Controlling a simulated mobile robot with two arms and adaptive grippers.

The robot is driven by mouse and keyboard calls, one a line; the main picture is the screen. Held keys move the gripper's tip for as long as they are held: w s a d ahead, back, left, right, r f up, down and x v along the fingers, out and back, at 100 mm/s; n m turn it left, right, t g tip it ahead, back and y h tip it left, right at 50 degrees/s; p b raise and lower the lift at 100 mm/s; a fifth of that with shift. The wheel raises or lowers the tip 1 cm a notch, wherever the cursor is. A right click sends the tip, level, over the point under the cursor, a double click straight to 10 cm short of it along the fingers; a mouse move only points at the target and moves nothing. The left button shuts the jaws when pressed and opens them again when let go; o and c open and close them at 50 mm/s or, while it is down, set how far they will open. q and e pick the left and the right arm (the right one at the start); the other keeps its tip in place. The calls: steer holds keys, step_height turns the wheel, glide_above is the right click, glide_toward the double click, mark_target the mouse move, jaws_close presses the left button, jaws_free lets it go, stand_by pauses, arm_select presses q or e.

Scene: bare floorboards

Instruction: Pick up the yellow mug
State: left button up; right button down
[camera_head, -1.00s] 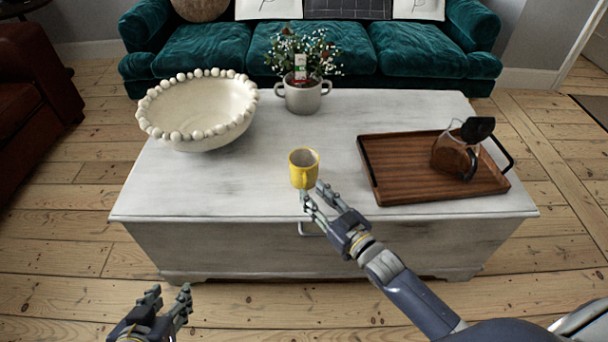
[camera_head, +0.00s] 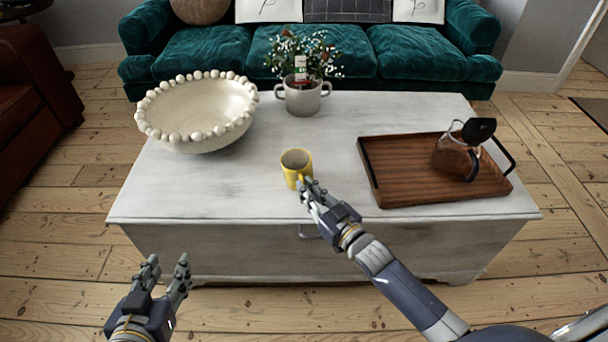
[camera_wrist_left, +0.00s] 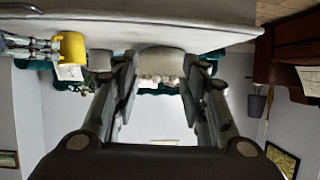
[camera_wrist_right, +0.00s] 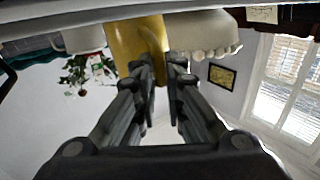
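The yellow mug (camera_head: 293,172) stands upright on the grey-white chest, near its front middle. It shows in the left wrist view (camera_wrist_left: 71,48) and, upside down and close, in the right wrist view (camera_wrist_right: 127,38). My right gripper (camera_head: 306,184) is at the mug's near right side. In the right wrist view its fingers (camera_wrist_right: 162,72) are drawn close together at the mug's handle, with a narrow gap holding the handle. My left gripper (camera_head: 166,262) is open and empty, low in front of the chest; its spread fingers show in the left wrist view (camera_wrist_left: 160,85).
The chest top (camera_head: 250,190) is clear around the mug. A beaded white bowl (camera_head: 195,110) stands at the left. A potted plant (camera_head: 303,98) is behind the mug. A wooden tray (camera_head: 405,170) with a glass jug (camera_head: 455,158) is at the right.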

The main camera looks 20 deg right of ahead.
arm_select(q)
steer(key=shift+f, duration=0.1)
arm_select(e)
steer(key=shift+r, duration=0.15)
steer(key=shift+r, duration=0.1)
steer(key=shift+r+p, duration=0.35)
steer(key=shift+r, duration=0.2)
arm_select(q)
steer(key=s+a+f+g+y+p, duration=0.1)
steer(key=s+a+f+g, duration=0.1)
steer(key=s+f+g, duration=0.2)
steer(key=s+a+f+g+y+p, duration=0.1)
steer(key=s+a+f+g+p, duration=0.1)
steer(key=s, duration=0.9)
steer(key=shift+a+f+g+y, duration=0.3)
steer(key=shift+a+f+g, duration=0.3)
steer(key=shift+f+g, duration=0.85)
arm_select(e)
step_height(320, 180, up, 8)
steer(key=shift+r, duration=0.25)
arm_select(q)
steer(key=shift+r, duration=0.15)
arm_select(e)
steer(key=shift+r, duration=0.1)
stand_by(0.4)
